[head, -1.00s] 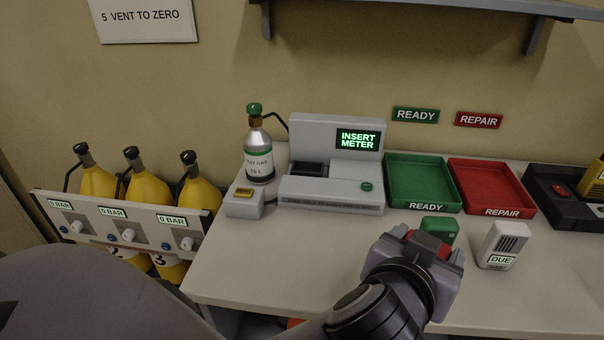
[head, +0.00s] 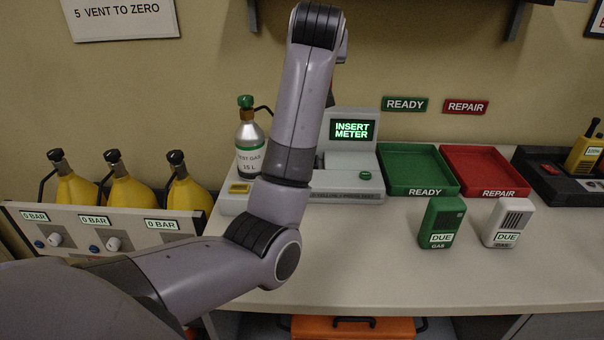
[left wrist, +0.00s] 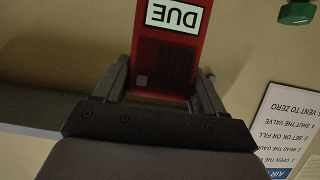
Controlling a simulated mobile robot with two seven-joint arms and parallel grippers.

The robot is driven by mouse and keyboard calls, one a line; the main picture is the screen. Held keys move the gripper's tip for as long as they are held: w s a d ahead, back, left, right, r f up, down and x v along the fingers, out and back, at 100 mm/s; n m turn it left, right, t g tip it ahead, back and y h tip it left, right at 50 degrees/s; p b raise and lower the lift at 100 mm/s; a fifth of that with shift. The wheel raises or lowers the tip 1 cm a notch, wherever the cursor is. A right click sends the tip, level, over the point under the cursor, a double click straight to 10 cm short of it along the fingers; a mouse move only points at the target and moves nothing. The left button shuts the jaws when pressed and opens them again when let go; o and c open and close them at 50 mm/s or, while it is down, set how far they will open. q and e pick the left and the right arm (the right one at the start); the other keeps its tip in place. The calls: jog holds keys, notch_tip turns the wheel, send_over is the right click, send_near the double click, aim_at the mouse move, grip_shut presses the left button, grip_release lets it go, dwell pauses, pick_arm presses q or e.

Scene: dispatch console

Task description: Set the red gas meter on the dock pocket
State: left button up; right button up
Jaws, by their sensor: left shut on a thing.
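The red gas meter (left wrist: 168,55) is held in my left gripper (left wrist: 167,72), whose two fingers are shut on its sides in the left wrist view. Its white DUE label appears upside down there. My right gripper is not in view.
A green meter (head: 440,222) and a white meter (head: 508,223) stand on the table. A green READY tray (head: 415,172) and a red REPAIR tray (head: 482,172) are right of the dock. A gas bottle (head: 249,142) stands at its left. The front middle of the table is clear.

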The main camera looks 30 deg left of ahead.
pick_arm(q)
jog(key=w+a+r, duration=0.1)
jog(key=a, duration=0.3)
notch_tip(320, 180, down, 19)
jog(key=shift+w+a+f, duration=0.15)
jog(key=shift+f, duration=0.05)
jog(key=shift+f+b, duration=0.15)
jog(key=shift+b, duration=0.15)
jog(key=o, duration=1.2)
